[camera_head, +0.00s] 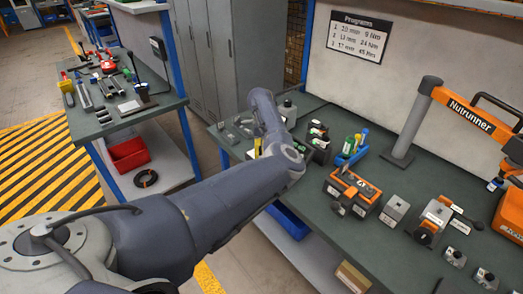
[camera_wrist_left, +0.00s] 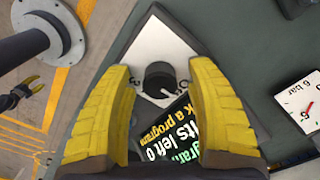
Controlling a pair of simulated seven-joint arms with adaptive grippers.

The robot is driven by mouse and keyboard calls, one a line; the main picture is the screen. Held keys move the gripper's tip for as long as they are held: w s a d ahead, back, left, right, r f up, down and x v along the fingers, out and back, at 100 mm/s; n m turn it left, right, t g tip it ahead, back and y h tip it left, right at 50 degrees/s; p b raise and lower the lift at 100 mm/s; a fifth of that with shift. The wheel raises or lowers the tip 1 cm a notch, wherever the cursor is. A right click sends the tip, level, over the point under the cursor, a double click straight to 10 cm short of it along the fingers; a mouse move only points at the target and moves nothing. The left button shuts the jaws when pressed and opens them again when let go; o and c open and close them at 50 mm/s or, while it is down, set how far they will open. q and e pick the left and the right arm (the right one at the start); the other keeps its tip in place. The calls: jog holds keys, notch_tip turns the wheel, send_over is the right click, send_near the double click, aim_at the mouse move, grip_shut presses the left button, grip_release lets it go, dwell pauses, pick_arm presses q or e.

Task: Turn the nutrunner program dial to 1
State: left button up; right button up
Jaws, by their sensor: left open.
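The program dial is a round black knob (camera_wrist_left: 160,77) on a pale plate (camera_wrist_left: 158,40) in the left wrist view. Small marks sit on both sides of the knob, too small to read surely, and its setting is unclear. My left gripper (camera_wrist_left: 163,95) is open, its yellow fingers on either side of the knob with gaps to it. A black label with white and yellow print (camera_wrist_left: 175,135) lies below the knob, partly covered. In the head view the left gripper (camera_head: 257,147) is mostly behind my arm, and I cannot make out the dial there.
A gauge marked 6 bar (camera_wrist_left: 300,105) is to the right in the wrist view. The green bench (camera_head: 350,235) holds an orange-and-grey unit (camera_head: 350,188) and small boxes. The orange Nutrunner arm (camera_head: 468,115) stands at right. A Programs sign (camera_head: 358,38) hangs behind.

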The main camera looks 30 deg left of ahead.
pick_arm(q)
jog(key=shift+o, duration=0.2)
grip_shut()
jog(key=shift+m, duration=0.3)
jog(key=m, duration=0.3)
jog(key=shift+m, duration=2)
jog(key=shift+c, duration=0.2)
grip_release()
